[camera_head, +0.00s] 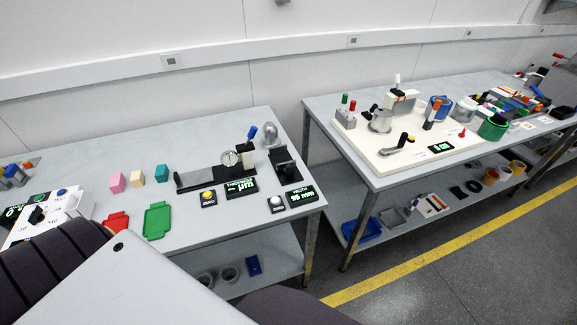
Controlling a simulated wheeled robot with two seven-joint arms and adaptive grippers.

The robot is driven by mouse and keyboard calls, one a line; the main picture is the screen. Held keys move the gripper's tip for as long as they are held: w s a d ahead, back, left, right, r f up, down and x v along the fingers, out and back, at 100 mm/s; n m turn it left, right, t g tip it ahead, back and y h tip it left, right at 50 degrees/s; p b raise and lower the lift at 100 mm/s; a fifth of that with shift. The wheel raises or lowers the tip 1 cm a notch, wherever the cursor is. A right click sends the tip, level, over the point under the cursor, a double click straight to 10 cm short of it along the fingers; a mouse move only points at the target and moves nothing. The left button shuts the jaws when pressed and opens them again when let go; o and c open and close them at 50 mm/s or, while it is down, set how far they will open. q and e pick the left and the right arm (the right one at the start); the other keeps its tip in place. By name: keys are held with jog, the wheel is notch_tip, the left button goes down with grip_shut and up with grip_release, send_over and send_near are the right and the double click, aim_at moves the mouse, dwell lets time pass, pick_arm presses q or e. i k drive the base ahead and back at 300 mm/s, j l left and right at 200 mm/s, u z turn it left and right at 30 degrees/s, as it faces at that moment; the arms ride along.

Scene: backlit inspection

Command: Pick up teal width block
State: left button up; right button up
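The teal block (162,173) stands upright on the grey table on the left. It is the rightmost of three blocks in a loose row, beside a tan block (137,178) and a pink block (117,182). Nothing touches the teal block, and there are small gaps between the blocks. Neither of my grippers shows in the head view. Dark and grey parts of my own body fill the lower left and bottom centre.
A red tray (116,224) and a green tray (157,221) lie in front of the blocks. A black gauge fixture (208,178), button boxes and displays marked thickness (242,188) and width (301,196) stand to the right. A second equipment table is farther right.

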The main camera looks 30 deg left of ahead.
aim_at(161, 173)
jog(key=u, duration=2.15)
jog(key=j+z, duration=0.15)
jog(key=j, duration=0.2)
jog(key=i, duration=0.05)
